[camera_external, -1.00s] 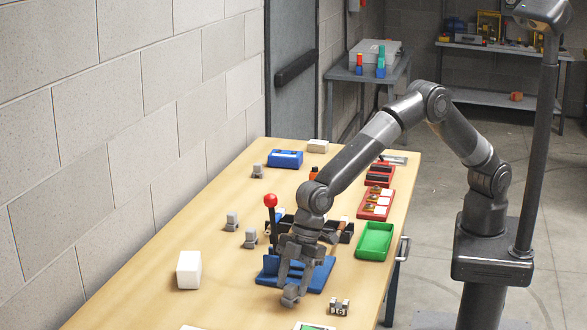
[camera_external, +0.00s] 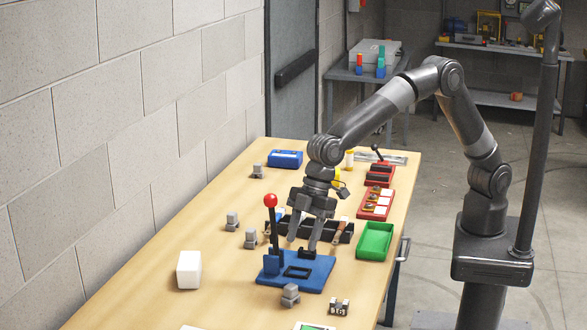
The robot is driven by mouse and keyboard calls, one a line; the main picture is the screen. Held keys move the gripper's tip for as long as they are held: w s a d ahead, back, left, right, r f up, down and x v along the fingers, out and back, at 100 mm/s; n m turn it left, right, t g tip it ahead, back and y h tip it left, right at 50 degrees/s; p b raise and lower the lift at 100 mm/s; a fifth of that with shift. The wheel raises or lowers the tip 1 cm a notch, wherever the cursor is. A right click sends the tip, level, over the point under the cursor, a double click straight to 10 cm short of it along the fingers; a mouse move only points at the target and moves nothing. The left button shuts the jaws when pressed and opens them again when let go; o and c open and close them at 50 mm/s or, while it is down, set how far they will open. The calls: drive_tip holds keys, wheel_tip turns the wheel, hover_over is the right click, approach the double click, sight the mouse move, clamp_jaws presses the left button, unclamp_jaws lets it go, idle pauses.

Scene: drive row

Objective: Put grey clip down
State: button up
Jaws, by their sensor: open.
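A small grey clip (camera_external: 290,296) stands upright at the front edge of the blue base plate (camera_external: 318,279), with nothing holding it. I cannot tell whether it touches the plate. My gripper (camera_external: 303,244) is open, with its fingers pointing down over the back part of the plate. It is behind the clip and apart from it. Two similar grey clips stand left of the plate, one farther back (camera_external: 232,221) and one nearer (camera_external: 250,239). A third grey clip (camera_external: 257,172) is far back near the blue box.
A red-knobbed lever (camera_external: 270,202) rises from the plate's left side. A black divided tray (camera_external: 343,236) lies behind my gripper. A green tray (camera_external: 374,241) is at the right, a white block (camera_external: 189,270) at the left, and a small metal piece (camera_external: 339,306) in front. The left foreground is mostly clear.

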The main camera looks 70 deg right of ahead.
drive_tip(key=s+d+r+m+t+h, duration=0.1)
drive_tip(key=d+r+m, duration=0.2)
drive_tip(key=d+r, duration=0.8)
drive_tip(key=s+d+r+m+t, duration=0.1)
drive_tip(key=d+r+m, duration=0.15)
drive_tip(key=d, duration=1.65)
drive_tip(key=s+d+f+m+t+h, duration=0.1)
drive_tip(key=s+d+m, duration=0.6)
drive_tip(key=s+d, duration=1.2)
drive_tip(key=d+f+h, duration=0.1)
drive_tip(key=d+h, duration=0.1)
drive_tip(key=d, duration=0.2)
drive_tip(key=shift+s+d+f+m+t, duration=0.3)
drive_tip(key=shift+s+f+m+t, duration=0.05)
drive_tip(key=shift+s+f+t, duration=0.05)
